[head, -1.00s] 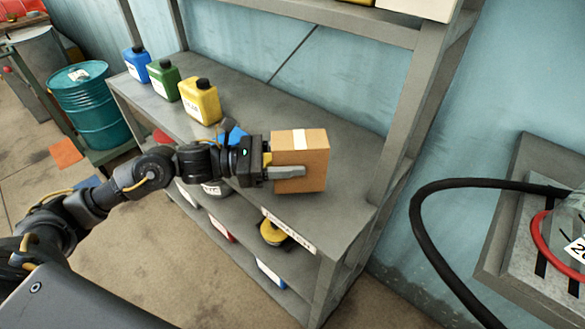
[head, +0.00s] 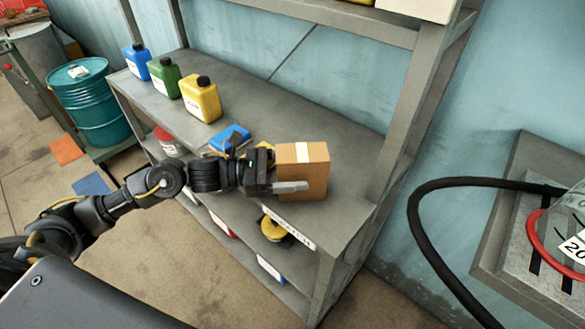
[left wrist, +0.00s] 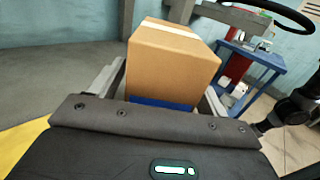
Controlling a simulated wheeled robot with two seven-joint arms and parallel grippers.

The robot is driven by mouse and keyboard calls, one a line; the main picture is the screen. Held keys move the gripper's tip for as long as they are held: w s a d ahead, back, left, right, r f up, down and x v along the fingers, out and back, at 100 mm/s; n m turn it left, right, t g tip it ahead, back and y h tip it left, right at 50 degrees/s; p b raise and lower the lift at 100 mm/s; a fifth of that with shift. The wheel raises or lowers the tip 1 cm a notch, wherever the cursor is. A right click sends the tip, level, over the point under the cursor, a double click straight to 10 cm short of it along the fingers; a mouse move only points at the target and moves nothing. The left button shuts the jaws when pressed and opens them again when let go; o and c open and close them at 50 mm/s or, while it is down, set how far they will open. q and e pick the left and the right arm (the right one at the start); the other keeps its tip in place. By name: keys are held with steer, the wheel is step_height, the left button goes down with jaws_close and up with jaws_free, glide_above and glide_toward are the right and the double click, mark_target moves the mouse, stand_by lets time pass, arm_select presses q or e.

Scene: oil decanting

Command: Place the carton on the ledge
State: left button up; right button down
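The carton (head: 303,170) is a brown box with a pale tape strip. It also shows in the left wrist view (left wrist: 172,62). My left gripper (head: 289,187) is shut on it, with one finger on each side (left wrist: 165,92). The carton is upright at the right part of the grey ledge (head: 345,165), the rack's top work surface, near its front edge. I cannot tell whether its bottom touches the ledge. My right gripper is not in view.
Blue (head: 137,62), green (head: 166,77) and yellow (head: 200,99) jugs stand in a row on the ledge's left part. A blue item (head: 231,138) lies behind my gripper. A grey post (head: 408,110) rises right of the carton. A black hose (head: 425,235) loops at right.

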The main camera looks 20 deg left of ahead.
arm_select(q)
steer(key=shift+r, duration=0.2)
steer(key=v, duration=0.2)
steer(key=b+v, duration=0.1)
steer(key=v, duration=0.3)
steer(key=shift+f+b, duration=0.4)
steer(key=v, duration=0.4)
steer(key=b+v, duration=0.1)
steer(key=v, duration=0.1)
steer(key=shift+r, duration=0.3)
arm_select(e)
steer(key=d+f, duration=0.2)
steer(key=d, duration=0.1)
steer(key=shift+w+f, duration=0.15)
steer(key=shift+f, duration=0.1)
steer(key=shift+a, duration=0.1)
